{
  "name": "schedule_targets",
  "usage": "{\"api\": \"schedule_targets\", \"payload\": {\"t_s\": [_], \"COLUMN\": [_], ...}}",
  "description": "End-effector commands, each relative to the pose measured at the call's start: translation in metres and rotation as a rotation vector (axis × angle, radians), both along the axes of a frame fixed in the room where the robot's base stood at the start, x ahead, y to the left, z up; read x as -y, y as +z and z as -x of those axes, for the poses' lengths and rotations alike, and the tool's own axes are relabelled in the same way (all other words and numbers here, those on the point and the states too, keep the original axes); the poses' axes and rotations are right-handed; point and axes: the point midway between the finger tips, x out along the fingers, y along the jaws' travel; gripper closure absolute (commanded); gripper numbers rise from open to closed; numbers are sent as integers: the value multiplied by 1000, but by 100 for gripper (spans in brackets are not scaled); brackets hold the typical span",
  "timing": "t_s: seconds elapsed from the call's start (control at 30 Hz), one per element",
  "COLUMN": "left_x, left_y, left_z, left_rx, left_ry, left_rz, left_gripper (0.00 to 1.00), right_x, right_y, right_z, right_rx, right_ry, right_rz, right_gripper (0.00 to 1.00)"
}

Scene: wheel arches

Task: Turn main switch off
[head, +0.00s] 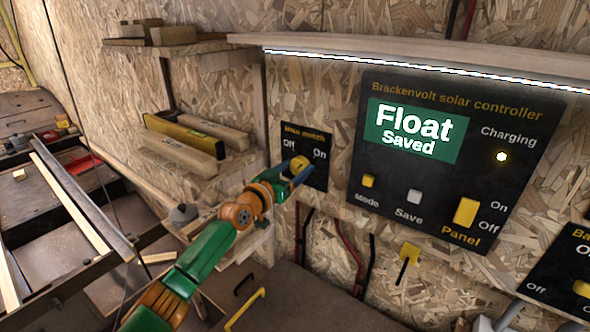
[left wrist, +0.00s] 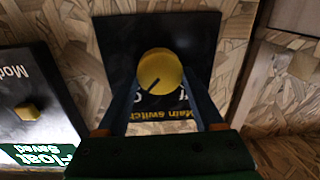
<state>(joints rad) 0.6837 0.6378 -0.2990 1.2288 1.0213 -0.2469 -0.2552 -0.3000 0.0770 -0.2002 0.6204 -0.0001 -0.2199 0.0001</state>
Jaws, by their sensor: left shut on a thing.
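The main switch panel (head: 317,178) is a small black plate on the chipboard wall, marked "Off" at left and "On" at right. Its yellow round knob (head: 298,165) sits at the panel's middle left. My left gripper (head: 291,173) reaches it from the lower left and is shut on the knob. In the left wrist view the knob (left wrist: 160,72) shows upside down between the two fingers, with a dark pointer line on its face. The "Main switch" label shows below it; the position words are mostly hidden. My right gripper is not in view.
The Brackenvolt solar controller (head: 445,165) is right of the switch, showing "Float Saved". Shelves with wood pieces and a yellow level (head: 185,136) are at left. Cables (head: 352,252) and a yellow key-like part (head: 409,255) hang below. A lit strip (head: 420,70) runs above.

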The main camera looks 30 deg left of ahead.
Motion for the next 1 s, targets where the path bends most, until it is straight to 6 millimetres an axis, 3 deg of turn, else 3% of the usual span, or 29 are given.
{"api": "schedule_targets", "payload": {"t_s": [1.0], "left_x": [-3], "left_y": [-2], "left_z": [0], "left_rx": [-130], "left_ry": [-1], "left_rz": [898], "left_gripper": [87], "right_x": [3], "right_y": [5], "right_z": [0], "right_rx": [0], "right_ry": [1], "right_rz": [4], "right_gripper": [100]}}
